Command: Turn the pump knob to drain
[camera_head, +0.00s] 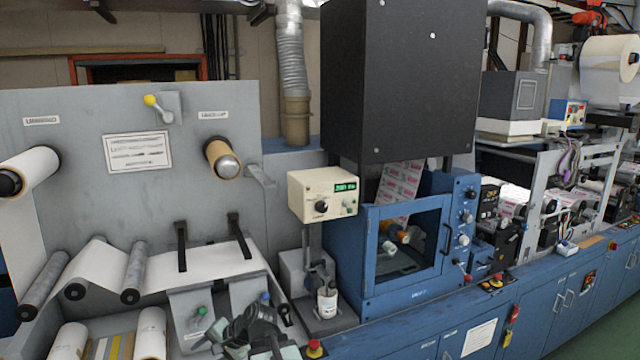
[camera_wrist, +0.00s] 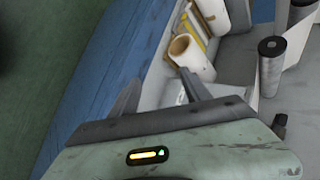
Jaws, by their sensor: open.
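A beige control box (camera_head: 323,195) with a green lit display, a black knob (camera_head: 321,206) and smaller knobs stands left of the blue cabinet. Under it is a grey pump-like unit (camera_head: 293,270) with a white bottle (camera_head: 327,300). A grey panel box lower left carries a green knob (camera_head: 202,311) and a blue knob (camera_head: 265,297). I cannot read which one is the pump knob, nor its setting. My gripper (camera_wrist: 160,88) is open and empty in the wrist view, pointing toward paper rolls, with no knob between its fingers. Part of my arm shows at the bottom of the head view.
In the wrist view, a white roll (camera_wrist: 191,57) and a dark roller (camera_wrist: 271,66) lie beyond the fingers, beside a blue panel (camera_wrist: 100,75). A red-topped button (camera_head: 314,347) stands at the front edge. A blue cabinet (camera_head: 405,250) stands right of the beige box.

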